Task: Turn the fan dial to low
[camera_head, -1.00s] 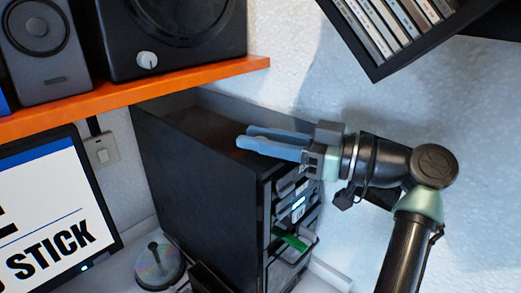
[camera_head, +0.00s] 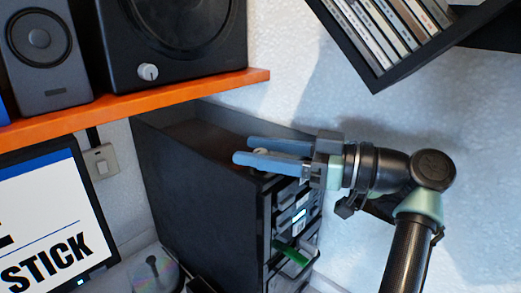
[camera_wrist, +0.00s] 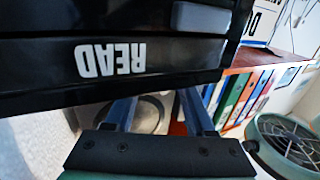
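A green round fan (camera_wrist: 290,140) with a dark grille shows at the right edge of the wrist view, partly cut off. No dial can be made out on it. My gripper (camera_head: 241,150) is over the top of the black tower case in the head view, its two blue fingers pointing left. The fingers are apart, with nothing clearly held between them. A small pale round thing (camera_head: 262,150) shows between them in the head view. In the wrist view my gripper (camera_wrist: 156,103) also shows its fingers apart, partly hidden behind a black panel reading "READ".
The black tower case (camera_head: 200,190) stands below the orange shelf (camera_head: 200,88). On that shelf is a black speaker (camera_head: 118,45) with a white knob (camera_head: 148,72). A disc rack (camera_head: 350,55) hangs at upper right. A monitor (camera_head: 50,220) is at lower left.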

